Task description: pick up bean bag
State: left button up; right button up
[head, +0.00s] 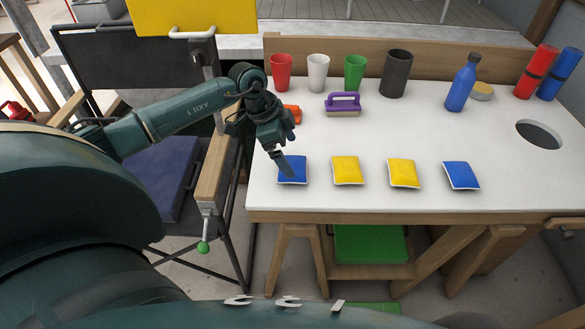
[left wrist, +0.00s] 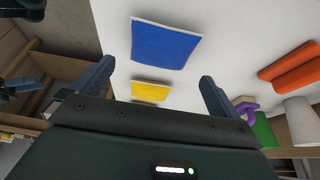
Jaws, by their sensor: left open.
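Several bean bags lie in a row along the near edge of the white table. From left to right in the head view they are a blue bean bag (head: 294,175), a yellow bean bag (head: 347,170), a second yellow bean bag (head: 403,173) and another blue bean bag (head: 461,175). My left gripper (head: 288,170) is over the leftmost blue bag and hides part of it. In the left wrist view its open fingers (left wrist: 154,82) have nothing between them. The blue bag (left wrist: 166,45) and a yellow bag (left wrist: 152,88) lie beyond them. My right gripper is not in view.
On the white table (head: 320,203), red (head: 282,72), white (head: 318,72), green (head: 354,72) and dark (head: 396,73) cups stand behind the bags, with a purple-handled brush (head: 343,104), an orange object (head: 294,113) and a blue bottle (head: 462,85). A round hole (head: 539,134) is at right.

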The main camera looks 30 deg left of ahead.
aim_at(292, 164)
pick_arm(q)
jog(key=x, duration=0.5)
jog(key=shift+s+a+f, duration=0.2)
jog(key=shift+a+f, duration=0.05)
jog(key=shift+f, duration=0.1)
jog(key=shift+r, duration=0.1)
jog(key=c, duration=1)
